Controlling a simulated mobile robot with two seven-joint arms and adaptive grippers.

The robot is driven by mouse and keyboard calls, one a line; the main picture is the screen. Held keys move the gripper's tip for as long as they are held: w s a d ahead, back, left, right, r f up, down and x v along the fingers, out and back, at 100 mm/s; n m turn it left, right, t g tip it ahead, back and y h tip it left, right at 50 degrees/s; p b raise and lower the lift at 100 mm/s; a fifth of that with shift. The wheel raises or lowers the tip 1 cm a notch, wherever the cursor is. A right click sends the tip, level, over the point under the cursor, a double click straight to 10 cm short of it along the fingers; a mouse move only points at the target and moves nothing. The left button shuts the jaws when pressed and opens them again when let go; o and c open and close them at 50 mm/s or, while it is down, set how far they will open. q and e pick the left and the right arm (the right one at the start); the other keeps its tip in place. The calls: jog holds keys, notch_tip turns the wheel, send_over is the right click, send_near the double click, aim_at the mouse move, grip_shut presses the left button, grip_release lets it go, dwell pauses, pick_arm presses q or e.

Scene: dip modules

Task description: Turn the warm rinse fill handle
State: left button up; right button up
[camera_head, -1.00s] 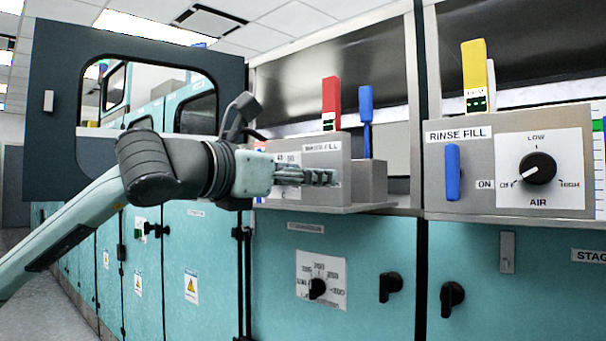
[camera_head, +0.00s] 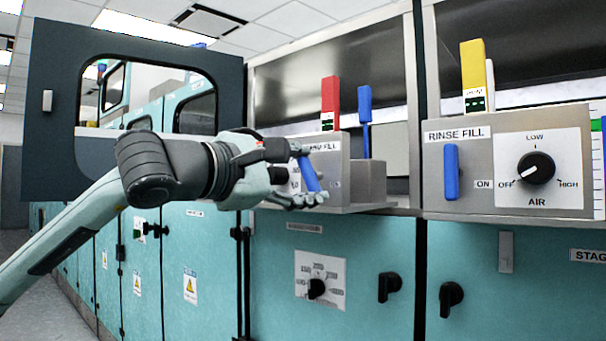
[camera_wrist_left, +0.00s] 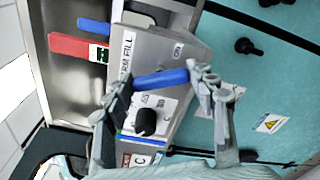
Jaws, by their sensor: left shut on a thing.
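The blue fill handle (camera_head: 309,174) sits on the front of the grey control box (camera_head: 329,165) and leans from upper left to lower right in the head view. My left gripper (camera_head: 312,173) is shut on it, one finger at its upper end and one at its lower end. In the left wrist view the blue handle (camera_wrist_left: 161,80) spans between the two fingertips of the same gripper (camera_wrist_left: 159,81). The label above it is partly hidden in the head view; "FILL" reads in the wrist view. My right gripper is not in view.
A black dial (camera_wrist_left: 145,122) is close to the left fingers. A red upright (camera_head: 331,95) and a blue upright (camera_head: 365,105) rise behind the box. A second panel labelled RINSE FILL (camera_head: 458,134) with its own blue handle (camera_head: 451,171) is at right. Teal cabinets (camera_head: 370,250) stand below.

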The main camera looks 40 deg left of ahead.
pick_arm(q)
jog(key=m, duration=0.4)
jog(key=shift+m, duration=0.8)
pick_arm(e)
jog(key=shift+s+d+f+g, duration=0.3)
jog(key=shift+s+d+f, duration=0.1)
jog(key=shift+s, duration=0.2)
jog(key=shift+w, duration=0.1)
pick_arm(q)
jog(key=o, duration=1.2)
jog(key=shift+c, duration=0.2)
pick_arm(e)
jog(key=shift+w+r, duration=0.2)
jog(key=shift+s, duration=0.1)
